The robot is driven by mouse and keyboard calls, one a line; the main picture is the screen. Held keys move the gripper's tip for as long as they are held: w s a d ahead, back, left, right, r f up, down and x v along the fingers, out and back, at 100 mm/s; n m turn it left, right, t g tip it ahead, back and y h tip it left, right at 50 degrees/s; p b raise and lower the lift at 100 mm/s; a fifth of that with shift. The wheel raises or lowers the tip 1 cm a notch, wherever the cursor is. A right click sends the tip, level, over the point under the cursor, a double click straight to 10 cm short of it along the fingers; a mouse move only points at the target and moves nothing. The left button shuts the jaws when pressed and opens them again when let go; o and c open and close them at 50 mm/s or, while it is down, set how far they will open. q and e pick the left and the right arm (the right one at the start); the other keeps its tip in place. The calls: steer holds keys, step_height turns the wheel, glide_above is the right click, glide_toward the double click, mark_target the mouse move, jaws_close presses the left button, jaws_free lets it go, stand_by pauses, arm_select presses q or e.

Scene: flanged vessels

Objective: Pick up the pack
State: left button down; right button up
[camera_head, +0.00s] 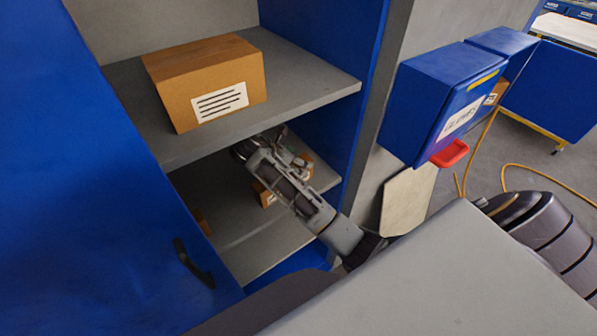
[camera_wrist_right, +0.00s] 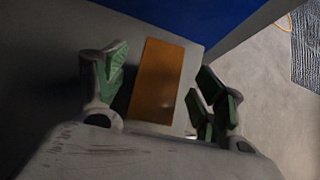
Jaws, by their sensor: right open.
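The pack is a brown box (camera_head: 265,194) on the middle shelf of the blue cabinet, largely hidden behind my right arm in the head view. In the right wrist view the brown pack (camera_wrist_right: 158,80) lies between the two spread fingers, with visible gaps on both sides. My right gripper (camera_wrist_right: 161,68) is open and empty, reaching into the cabinet; its fingertips are hard to make out in the head view. My left gripper is not in view.
A larger brown box (camera_head: 208,80) with a white label sits on the upper shelf (camera_head: 300,75), above my right gripper. A blue cabinet door (camera_head: 90,180) stands at left. Blue bins (camera_head: 440,100) hang at right. Part of another brown item (camera_head: 203,222) shows lower left.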

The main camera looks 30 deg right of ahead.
mark_target(308, 157)
steer(key=shift+p+x, duration=0.35)
steer(key=shift+x, duration=1.75)
steer(key=shift+c, duration=0.2)
steer(key=c, duration=1.1)
steer(key=shift+r, duration=0.1)
steer(key=shift+c, duration=0.2)
steer(key=shift+r+b, duration=0.4)
steer(key=shift+r, duration=1.35)
steer(key=shift+w+a+f, duration=0.1)
steer(key=shift+w+a, duration=0.4)
steer(key=shift+w, duration=0.25)
steer(key=w+a+b, duration=0.4)
steer(key=w+a, duration=0.4)
steer(key=w, duration=0.5)
steer(key=shift+w+a+b, duration=0.2)
steer(key=shift+w+b, duration=0.15)
steer(key=shift+w, duration=0.05)
